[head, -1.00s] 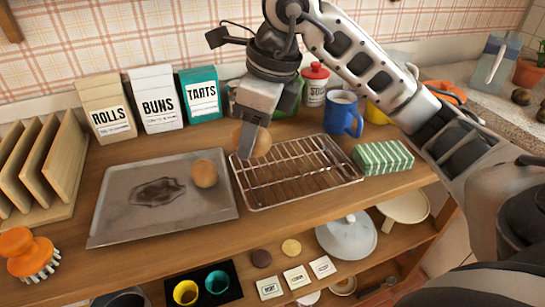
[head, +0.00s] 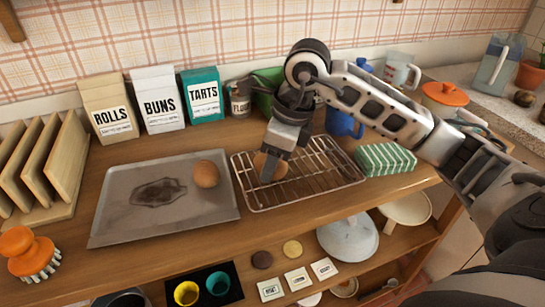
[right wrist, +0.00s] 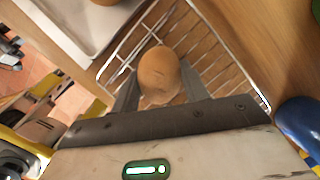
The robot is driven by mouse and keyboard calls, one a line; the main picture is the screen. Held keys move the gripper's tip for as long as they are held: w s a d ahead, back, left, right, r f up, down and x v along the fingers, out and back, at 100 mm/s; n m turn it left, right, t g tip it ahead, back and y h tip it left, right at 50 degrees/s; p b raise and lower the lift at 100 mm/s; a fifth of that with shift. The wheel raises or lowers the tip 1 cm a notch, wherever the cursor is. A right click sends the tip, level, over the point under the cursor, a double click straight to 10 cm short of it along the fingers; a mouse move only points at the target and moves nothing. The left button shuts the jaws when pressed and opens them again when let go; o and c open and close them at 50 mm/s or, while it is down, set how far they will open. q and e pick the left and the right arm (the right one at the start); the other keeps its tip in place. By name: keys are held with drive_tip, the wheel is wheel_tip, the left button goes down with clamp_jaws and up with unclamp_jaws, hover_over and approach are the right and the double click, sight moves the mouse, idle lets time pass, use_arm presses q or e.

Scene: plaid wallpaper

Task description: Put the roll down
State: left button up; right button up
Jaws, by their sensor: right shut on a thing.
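My right gripper (head: 268,172) is shut on a brown roll (head: 261,166) over the left part of the wire cooling rack (head: 325,180). In the right wrist view the roll (right wrist: 159,74) sits between the two fingers, with the rack's wires (right wrist: 210,72) behind it. I cannot tell whether the roll touches the wires. A second roll (head: 206,174) lies on the right side of the grey baking tray (head: 120,215), left of the rack. My left gripper is not in view.
A blue mug (head: 342,122) stands behind the rack, and a green striped cloth (head: 385,159) lies at its right. Cartons labelled rolls (head: 109,107), buns (head: 157,98) and tarts (head: 202,95) stand at the back. The rack's right half is clear.

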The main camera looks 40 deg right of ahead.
drive_tip(key=shift+f, duration=0.2)
drive_tip(key=o, duration=1)
drive_tip(key=shift+r, duration=0.1)
drive_tip(key=shift+r, duration=0.2)
drive_tip(key=v, duration=1.2)
drive_tip(key=shift+f, duration=0.1)
